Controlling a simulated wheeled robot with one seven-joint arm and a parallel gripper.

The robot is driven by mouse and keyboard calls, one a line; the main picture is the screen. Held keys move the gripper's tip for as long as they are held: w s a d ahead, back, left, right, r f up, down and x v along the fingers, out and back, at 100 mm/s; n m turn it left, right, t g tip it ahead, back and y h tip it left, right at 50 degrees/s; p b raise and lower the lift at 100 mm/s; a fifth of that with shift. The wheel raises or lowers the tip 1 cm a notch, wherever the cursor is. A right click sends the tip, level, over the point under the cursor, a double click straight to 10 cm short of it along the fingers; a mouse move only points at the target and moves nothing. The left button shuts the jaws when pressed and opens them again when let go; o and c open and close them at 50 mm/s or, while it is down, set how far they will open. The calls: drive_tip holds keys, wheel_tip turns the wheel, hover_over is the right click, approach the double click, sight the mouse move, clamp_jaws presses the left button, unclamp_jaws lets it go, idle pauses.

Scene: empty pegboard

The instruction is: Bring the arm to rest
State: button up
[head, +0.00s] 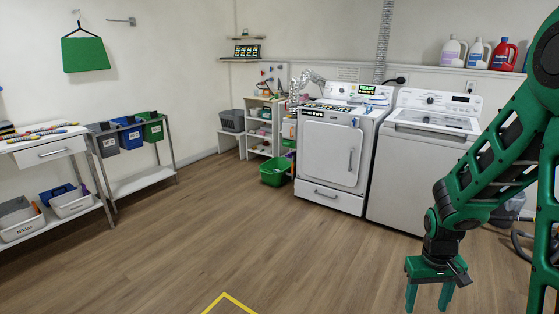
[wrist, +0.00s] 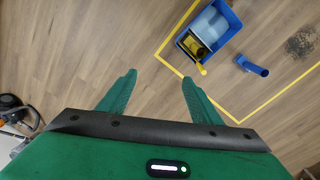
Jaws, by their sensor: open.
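My green arm (head: 490,180) comes in from the right side of the head view and is bent, with its end pointing down. My gripper (head: 428,298) hangs over the wooden floor in front of the washer, at the lower right. Its two green fingers are apart. In the wrist view my gripper (wrist: 158,85) is also open, with nothing between the fingers and only floor below.
A dryer (head: 333,155) and a washer (head: 422,150) stand against the back wall. A green basket (head: 274,172) sits on the floor. A blue bucket (wrist: 222,22) stands inside yellow floor tape (wrist: 165,38). The middle floor is clear.

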drive_tip(key=s+d+r+m, duration=0.1)
drive_tip(key=s+r+m, duration=0.1)
drive_tip(key=s+r, duration=0.6)
drive_tip(key=s+d+r+m+y, duration=0.1)
drive_tip(key=s+d+r+m, duration=0.1)
drive_tip(key=s+r, duration=0.7)
drive_tip(key=s+m, duration=0.1)
drive_tip(key=s, duration=0.2)
drive_tip(key=shift+s+m, duration=0.3)
drive_tip(key=shift+w+f, duration=0.25)
drive_tip(key=shift+w, duration=0.4)
